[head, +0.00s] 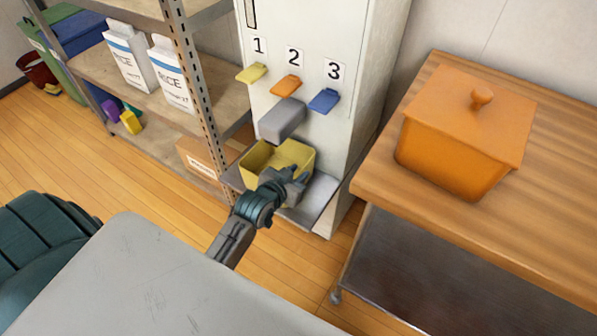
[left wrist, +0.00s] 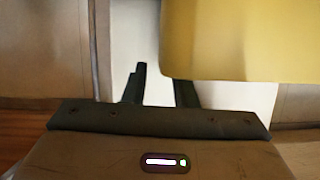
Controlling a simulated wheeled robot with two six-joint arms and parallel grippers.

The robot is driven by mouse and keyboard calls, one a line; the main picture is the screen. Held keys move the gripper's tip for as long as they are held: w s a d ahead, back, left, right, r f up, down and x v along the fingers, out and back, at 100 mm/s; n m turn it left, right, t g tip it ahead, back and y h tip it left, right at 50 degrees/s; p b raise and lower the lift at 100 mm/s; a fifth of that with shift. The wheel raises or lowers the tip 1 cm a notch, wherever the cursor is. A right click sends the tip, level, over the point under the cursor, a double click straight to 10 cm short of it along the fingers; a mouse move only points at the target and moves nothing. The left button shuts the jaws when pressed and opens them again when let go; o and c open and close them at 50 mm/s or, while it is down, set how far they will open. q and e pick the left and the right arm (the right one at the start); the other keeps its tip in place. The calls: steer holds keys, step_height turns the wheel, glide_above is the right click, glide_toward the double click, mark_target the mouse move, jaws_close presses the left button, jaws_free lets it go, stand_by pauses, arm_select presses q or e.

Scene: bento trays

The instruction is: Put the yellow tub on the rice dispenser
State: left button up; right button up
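The yellow tub (head: 258,157) sits upright on the metal shelf (head: 318,200) of the white rice dispenser (head: 330,130), below its grey spout (head: 281,118). My left gripper (head: 293,180) is at the tub's near right side. In the left wrist view, the two dark fingers (left wrist: 160,92) are apart, with pale surface showing between them. The tub's wall (left wrist: 245,40) fills the upper right there and covers the tip of the right finger. Whether a finger touches the tub cannot be told. My right gripper is not in view.
The dispenser has yellow, orange and blue levers (head: 286,84) numbered 1 to 3. A metal rack (head: 95,70) with rice cartons stands left. A wooden table (head: 400,195) with an orange lidded pot (head: 465,130) stands right. Wooden floor (head: 150,190) is open in front of the rack.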

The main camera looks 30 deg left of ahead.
arm_select(q)
steer(key=s+a+g+y, duration=0.1)
steer(key=s+g, duration=0.9)
steer(key=s, duration=1.6)
steer(key=shift+s+y+p, duration=0.15)
steer(key=shift+y+p, duration=0.25)
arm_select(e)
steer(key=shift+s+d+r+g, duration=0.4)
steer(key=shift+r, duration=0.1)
